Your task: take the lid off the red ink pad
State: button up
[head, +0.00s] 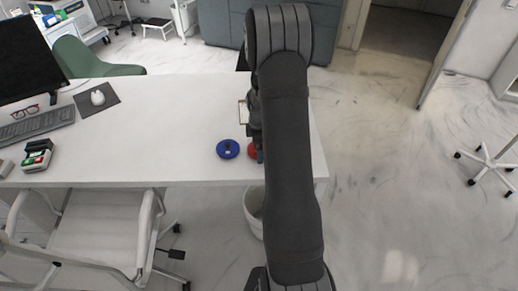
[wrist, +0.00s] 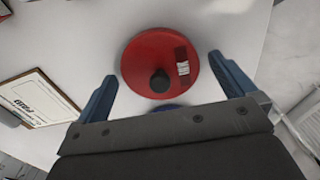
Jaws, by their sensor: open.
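The red ink pad (head: 252,152) lies on the white desk near its front right corner, partly hidden behind my arm in the head view. In the wrist view its round red lid (wrist: 146,58) shows from above, with a black knob (wrist: 160,81) and a small label. The lid is on the pad. My gripper (wrist: 161,68) is open, with one blue finger on either side of the lid and a gap to each. Its height above the desk is hard to tell. Nothing is between the fingers except the view of the lid.
A blue ink pad (head: 228,149) lies just left of the red one. A clipboard (wrist: 38,97) lies nearby, also partly visible in the head view (head: 243,112). Keyboard (head: 38,124), mouse (head: 97,97) and stamp-like item (head: 38,155) stand left. The desk's middle is clear.

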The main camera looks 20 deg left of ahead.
jog(key=c, duration=0.9)
jog(key=shift+c, duration=0.2)
jog(key=shift+r, duration=0.15)
